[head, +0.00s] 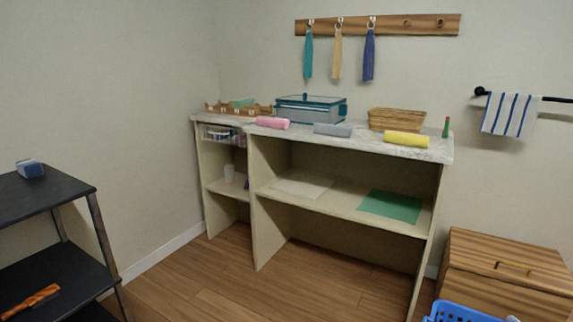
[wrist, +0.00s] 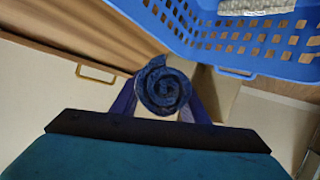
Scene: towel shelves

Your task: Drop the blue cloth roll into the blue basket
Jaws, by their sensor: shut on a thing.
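The blue cloth roll (wrist: 162,90) shows end-on as a dark blue spiral in the wrist view. My gripper (wrist: 160,103) is shut on it, one finger on each side. The blue basket (wrist: 225,48) has perforated walls and fills the top right of the wrist view, just beyond the roll. The roll appears close beside its wall; I cannot tell whether they touch. The basket also shows at the bottom right edge of the head view (head: 455,313), mostly cut off. The roll and my gripper are not identifiable in the head view.
A wooden chest (head: 505,265) stands behind the basket. The shelf unit (head: 345,205) carries pink (head: 272,123), grey (head: 333,130) and yellow (head: 406,139) rolls on its top. A black rack (head: 45,190) stands at left. The floor between is clear. Something whitish (wrist: 256,6) lies inside the basket.

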